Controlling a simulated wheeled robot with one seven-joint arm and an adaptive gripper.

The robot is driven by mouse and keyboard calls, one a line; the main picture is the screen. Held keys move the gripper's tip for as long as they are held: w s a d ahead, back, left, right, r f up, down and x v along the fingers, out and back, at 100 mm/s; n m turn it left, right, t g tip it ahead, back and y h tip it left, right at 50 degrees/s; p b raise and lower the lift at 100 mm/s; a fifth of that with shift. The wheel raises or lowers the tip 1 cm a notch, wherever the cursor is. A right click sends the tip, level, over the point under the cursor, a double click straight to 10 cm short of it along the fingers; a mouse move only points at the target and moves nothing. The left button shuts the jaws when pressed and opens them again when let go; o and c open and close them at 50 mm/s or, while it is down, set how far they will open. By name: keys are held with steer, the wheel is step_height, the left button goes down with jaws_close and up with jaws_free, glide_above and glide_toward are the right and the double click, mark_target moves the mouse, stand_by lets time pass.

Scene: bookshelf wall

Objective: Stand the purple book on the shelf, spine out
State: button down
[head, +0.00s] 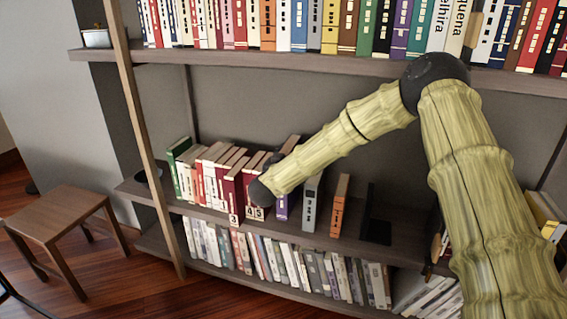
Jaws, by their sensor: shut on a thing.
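A purple book (282,208) stands on the middle shelf (333,244), just below and behind my forearm. Its lower spine faces out into the room, and my forearm hides much of the rest. The book looks upright. It stands between the numbered dark red volumes (234,194) on the left and a grey book (311,205) on the right. My arm reaches in from the right and ends in a dark joint in front of the dark red volumes. My gripper's fingers are hidden, so I cannot see whether they touch the purple book.
An orange book (340,206) stands right of the grey one, then a black bookend (377,228). Bare shelf lies around the bookend. Full rows of books fill the upper shelf (300,62) and the bottom shelf. A wooden post (145,140) and a stool (58,212) are at left.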

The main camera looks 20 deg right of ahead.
steer(key=f, duration=0.1)
steer(key=f+b, duration=0.1)
steer(key=w+f, duration=0.1)
steer(key=shift+d+f, duration=0.15)
steer(key=shift+d, duration=0.2)
stand_by(0.3)
steer(key=c, duration=1)
jaws_free()
steer(key=shift+f, duration=0.2)
steer(key=shift+o, duration=0.2)
steer(key=p+v, duration=0.2)
steer(key=v, duration=1)
